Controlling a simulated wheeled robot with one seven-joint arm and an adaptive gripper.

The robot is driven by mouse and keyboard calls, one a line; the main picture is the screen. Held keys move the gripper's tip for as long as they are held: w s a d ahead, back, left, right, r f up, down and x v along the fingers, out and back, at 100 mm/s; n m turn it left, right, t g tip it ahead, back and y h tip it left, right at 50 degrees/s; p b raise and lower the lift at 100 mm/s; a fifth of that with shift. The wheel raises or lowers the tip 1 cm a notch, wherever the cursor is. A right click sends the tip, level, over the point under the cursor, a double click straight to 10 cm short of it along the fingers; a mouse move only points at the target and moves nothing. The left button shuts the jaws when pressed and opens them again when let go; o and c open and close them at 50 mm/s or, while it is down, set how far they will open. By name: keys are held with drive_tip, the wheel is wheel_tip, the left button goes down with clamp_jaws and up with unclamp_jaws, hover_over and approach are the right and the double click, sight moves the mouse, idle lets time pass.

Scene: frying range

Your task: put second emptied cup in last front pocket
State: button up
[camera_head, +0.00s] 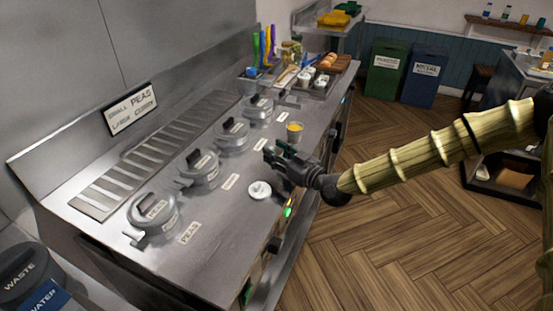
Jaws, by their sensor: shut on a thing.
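My gripper (271,152) reaches in from the right over the steel range top, its dark fingers pointing left. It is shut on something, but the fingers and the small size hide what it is. A small cup with yellow contents (295,132) shows just beyond the gripper; I cannot tell whether they touch. A round white piece with a raised middle (259,190) lies on the counter, nearer than the fingers. I cannot tell which front pocket is meant; small label plates (230,182) run along the counter in front of the pots.
Several lidded pots (152,212) stand in a row left of the gripper. A tray with cups and food (314,81) and coloured utensils (262,50) are at the far end. A waste bin (30,275) is at lower left. Wooden floor is open to the right.

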drive_tip(key=shift+w, duration=0.45)
drive_tip(key=shift+f+p, duration=0.75)
drive_tip(key=shift+f, duration=1.05)
drive_tip(key=shift+f, duration=0.2)
drive_tip(key=o, duration=0.8)
drive_tip(key=shift+r, duration=0.15)
